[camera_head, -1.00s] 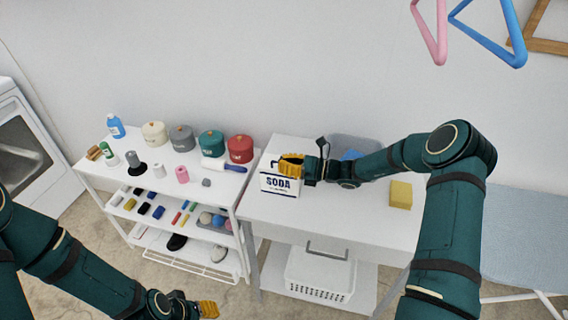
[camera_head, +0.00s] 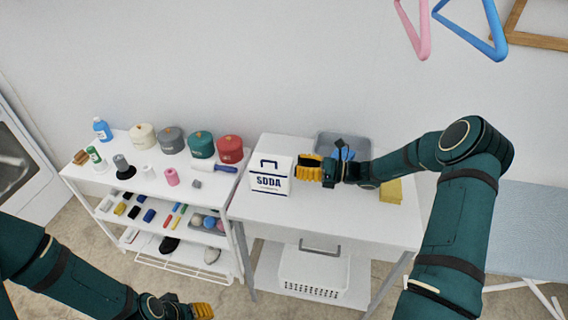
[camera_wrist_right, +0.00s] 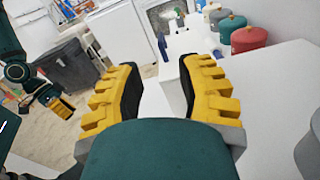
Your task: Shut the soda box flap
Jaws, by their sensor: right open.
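The white soda box (camera_head: 270,184) with dark blue SODA lettering stands upright on the white table. Its top looks flat and shut, with a dark handle (camera_head: 268,162) standing on it. My right gripper (camera_head: 304,169) is just right of the box at about the height of its top and seems apart from it. In the right wrist view its two yellow fingers (camera_wrist_right: 160,72) are spread with nothing gripped, and pale surfaces show between them. My left gripper (camera_head: 200,311) is low at the bottom edge, away from the table, and its jaw opening is unclear.
A grey bin (camera_head: 343,146) and a yellow block (camera_head: 391,191) are on the table behind and right of my right gripper. A white shelf cart (camera_head: 150,177) with canisters, bottles and a roller stands close on the left. The table front is clear.

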